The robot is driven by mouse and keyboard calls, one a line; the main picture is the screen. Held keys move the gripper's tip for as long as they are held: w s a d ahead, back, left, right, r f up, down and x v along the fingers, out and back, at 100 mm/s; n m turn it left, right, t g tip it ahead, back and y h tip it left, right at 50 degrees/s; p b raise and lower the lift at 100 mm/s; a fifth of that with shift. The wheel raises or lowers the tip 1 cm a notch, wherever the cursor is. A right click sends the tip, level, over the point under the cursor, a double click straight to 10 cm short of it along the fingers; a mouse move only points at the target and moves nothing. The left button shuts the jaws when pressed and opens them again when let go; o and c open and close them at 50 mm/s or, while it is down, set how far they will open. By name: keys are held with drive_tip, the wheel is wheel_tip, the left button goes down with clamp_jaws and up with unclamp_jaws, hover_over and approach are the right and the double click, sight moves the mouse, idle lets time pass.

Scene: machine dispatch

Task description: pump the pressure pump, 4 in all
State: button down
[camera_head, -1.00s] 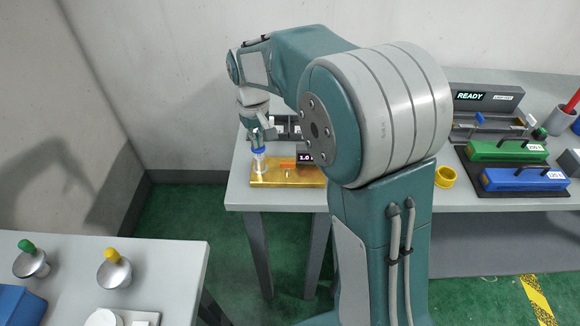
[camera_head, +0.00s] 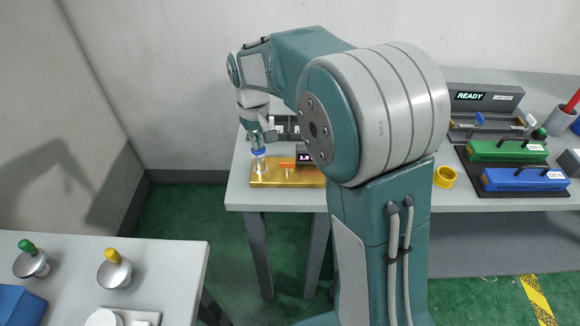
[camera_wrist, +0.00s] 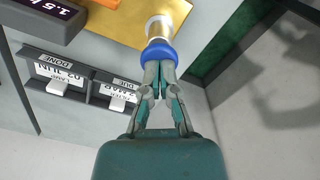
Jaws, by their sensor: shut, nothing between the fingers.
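The pressure pump stands on a gold base (camera_head: 285,181) at the left end of the table. Its blue cap (camera_head: 259,152) tops a pale, clear cylinder; in the wrist view the blue cap (camera_wrist: 158,53) is a ring around the white column (camera_wrist: 158,28). A dark display (camera_wrist: 45,15) beside it reads about 1.5; its last characters are cut off. My gripper (camera_head: 257,143) points down at the blue cap. In the wrist view my gripper (camera_wrist: 159,68) is shut, its fingertips together against or just over the cap, holding nothing.
An orange part (camera_head: 287,163) lies on the gold base near the cylinder. Dark holders with white labels (camera_wrist: 80,80) stand beside the pump. A yellow ring (camera_head: 445,177), green block (camera_head: 505,151) and blue block (camera_head: 525,179) are further right. A separate table (camera_head: 175,265) stands front left.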

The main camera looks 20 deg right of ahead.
drive_tip(key=shift+r, duration=2.15)
drive_tip(key=shift+f, duration=0.15)
drive_tip(key=shift+f, duration=0.35)
drive_tip(key=shift+f, duration=0.15)
drive_tip(key=shift+f, duration=2.1)
drive_tip(key=shift+r, duration=2.75)
drive_tip(key=shift+r, duration=0.1)
